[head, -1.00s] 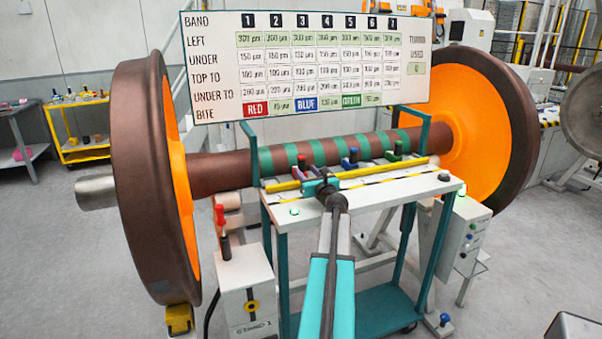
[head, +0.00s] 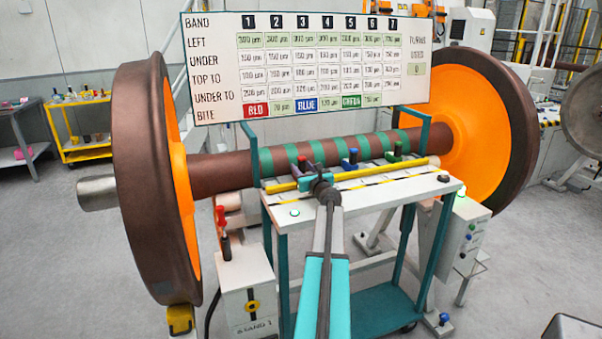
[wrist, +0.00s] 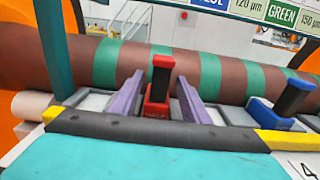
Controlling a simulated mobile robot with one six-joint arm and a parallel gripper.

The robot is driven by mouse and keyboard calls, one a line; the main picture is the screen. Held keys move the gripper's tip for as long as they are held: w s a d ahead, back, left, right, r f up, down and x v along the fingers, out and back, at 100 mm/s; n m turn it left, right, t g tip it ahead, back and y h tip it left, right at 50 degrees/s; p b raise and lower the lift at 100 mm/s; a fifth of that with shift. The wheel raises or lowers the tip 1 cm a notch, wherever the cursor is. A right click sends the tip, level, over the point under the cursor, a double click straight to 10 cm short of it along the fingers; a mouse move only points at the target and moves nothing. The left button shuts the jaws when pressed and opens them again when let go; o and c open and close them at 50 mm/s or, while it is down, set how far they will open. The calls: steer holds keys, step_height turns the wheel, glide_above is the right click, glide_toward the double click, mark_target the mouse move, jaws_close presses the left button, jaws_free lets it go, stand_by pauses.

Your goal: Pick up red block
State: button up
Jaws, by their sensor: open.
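The red block (head: 302,163) stands upright at the left of the row on the white-topped bench, in front of the banded axle. My gripper (wrist: 159,78) is open, with one purple finger on each side of the block. Whether the fingers touch it is not clear. In the head view my gripper (head: 306,178) is just in front of the block and partly hides its base.
A blue block (head: 350,158) and a green block (head: 398,150) stand to the right along the same row. The brown axle (head: 220,173) with green bands runs close behind. A yellow bar (head: 385,171) edges the row. A sign board (head: 220,85) hangs above.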

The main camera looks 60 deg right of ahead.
steer(key=shift+x, duration=0.95)
jaws_close()
